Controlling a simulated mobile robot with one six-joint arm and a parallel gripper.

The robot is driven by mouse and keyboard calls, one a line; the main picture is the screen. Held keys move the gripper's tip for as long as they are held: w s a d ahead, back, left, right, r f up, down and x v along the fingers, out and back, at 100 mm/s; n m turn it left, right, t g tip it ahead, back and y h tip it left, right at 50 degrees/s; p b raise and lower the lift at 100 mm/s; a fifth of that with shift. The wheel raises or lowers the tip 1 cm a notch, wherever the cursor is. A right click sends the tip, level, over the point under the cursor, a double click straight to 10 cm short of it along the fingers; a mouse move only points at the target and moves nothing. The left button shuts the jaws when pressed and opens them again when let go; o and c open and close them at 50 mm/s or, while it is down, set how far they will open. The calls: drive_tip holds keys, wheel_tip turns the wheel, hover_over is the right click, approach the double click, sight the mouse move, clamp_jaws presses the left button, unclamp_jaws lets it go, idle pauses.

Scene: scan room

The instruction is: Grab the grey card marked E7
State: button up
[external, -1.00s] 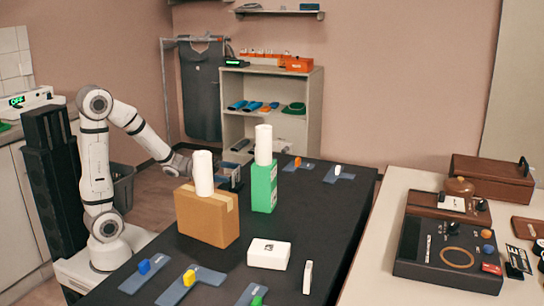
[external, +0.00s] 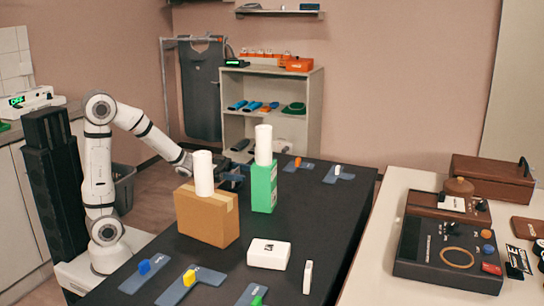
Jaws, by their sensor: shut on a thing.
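My gripper (external: 233,177) is over the far left part of the black table, behind the cardboard box and white roll and left of the green box. It is partly hidden by the roll. It is shut on a flat blue-grey piece at its fingers, which looks like the grey card. The piece is small and dark here, and I cannot read any E7 mark on it.
The cardboard box (external: 207,218) bears a white roll (external: 203,174). The green box (external: 264,190) bears another white roll (external: 263,145). A white box (external: 268,254) and several blue-grey pieces with coloured knobs lie on the black table (external: 320,215). Shelves (external: 300,125) stand behind.

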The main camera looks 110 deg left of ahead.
drive_tip(key=c, duration=0.4)
drive_tip(key=shift+o, duration=0.2)
